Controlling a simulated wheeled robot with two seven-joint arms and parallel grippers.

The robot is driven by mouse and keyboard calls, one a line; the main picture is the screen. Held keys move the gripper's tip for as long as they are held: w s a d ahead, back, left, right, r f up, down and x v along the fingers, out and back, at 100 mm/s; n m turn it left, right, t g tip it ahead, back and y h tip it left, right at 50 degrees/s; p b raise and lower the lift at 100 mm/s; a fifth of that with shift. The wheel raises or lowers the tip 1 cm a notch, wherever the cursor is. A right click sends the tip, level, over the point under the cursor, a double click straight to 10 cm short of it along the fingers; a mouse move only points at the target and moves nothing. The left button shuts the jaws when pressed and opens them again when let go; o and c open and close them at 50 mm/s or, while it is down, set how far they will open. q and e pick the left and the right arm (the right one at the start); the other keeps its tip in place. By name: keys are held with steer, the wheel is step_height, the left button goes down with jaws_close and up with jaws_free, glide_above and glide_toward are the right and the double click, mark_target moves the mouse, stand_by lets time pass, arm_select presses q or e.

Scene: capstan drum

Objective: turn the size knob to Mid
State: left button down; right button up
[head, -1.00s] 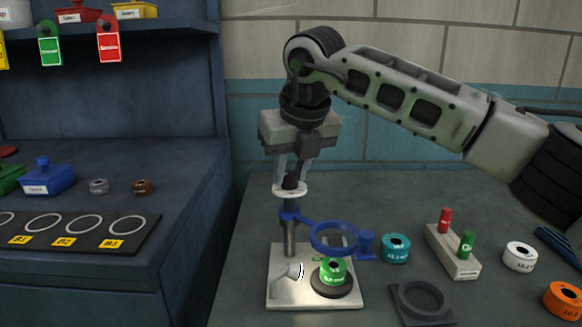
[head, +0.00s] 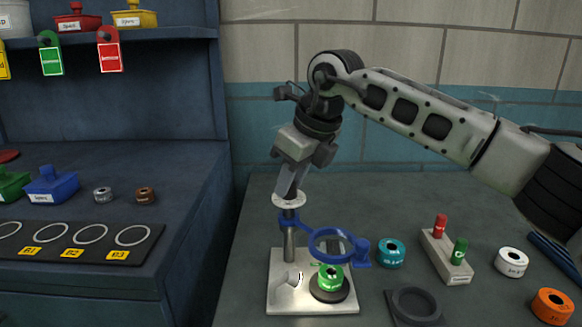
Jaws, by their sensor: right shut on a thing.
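The size knob sits on top of the metal post (head: 289,240) of the small stand; a white dial disc (head: 289,201) lies just under it. My right gripper (head: 290,188) is tilted over the disc and shut on the knob. The fingers hide the knob and part of the dial, so its pointer and the Mid mark cannot be read. The stand has a pale base plate (head: 285,303), a blue ring arm (head: 327,230), and a green labelled drum (head: 330,277) on a dark round pad. My left gripper is not in view.
Right of the stand are a teal roll (head: 391,253), a block with red and green pegs (head: 445,262), a white roll (head: 512,262), an orange roll (head: 552,306) and a dark square holder (head: 415,305). A blue shelf unit (head: 110,180) stands left.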

steer(key=n+p, duration=0.1)
steer(key=n+g+p, duration=0.1)
steer(key=n, duration=0.1)
steer(key=shift+w+r+y+p, duration=0.15)
steer(key=shift+r+y+p, duration=0.15)
steer(key=shift+y+p, duration=0.1)
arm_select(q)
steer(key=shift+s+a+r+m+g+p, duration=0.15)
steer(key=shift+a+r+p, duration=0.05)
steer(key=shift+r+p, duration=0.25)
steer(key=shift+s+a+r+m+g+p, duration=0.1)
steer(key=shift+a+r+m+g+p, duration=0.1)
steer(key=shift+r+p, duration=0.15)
arm_select(e)
steer(key=shift+f+n+g, duration=0.15)
steer(key=shift+n+g, duration=0.25)
steer(key=shift+n, duration=0.9)
steer(key=o, duration=1)
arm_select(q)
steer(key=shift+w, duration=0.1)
arm_select(e)
steer(key=w+v, duration=0.1)
steer(key=v, duration=1.5)
steer(key=shift+s, duration=0.35)
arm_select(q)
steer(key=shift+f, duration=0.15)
arm_select(e)
steer(key=shift+f, duration=0.15)
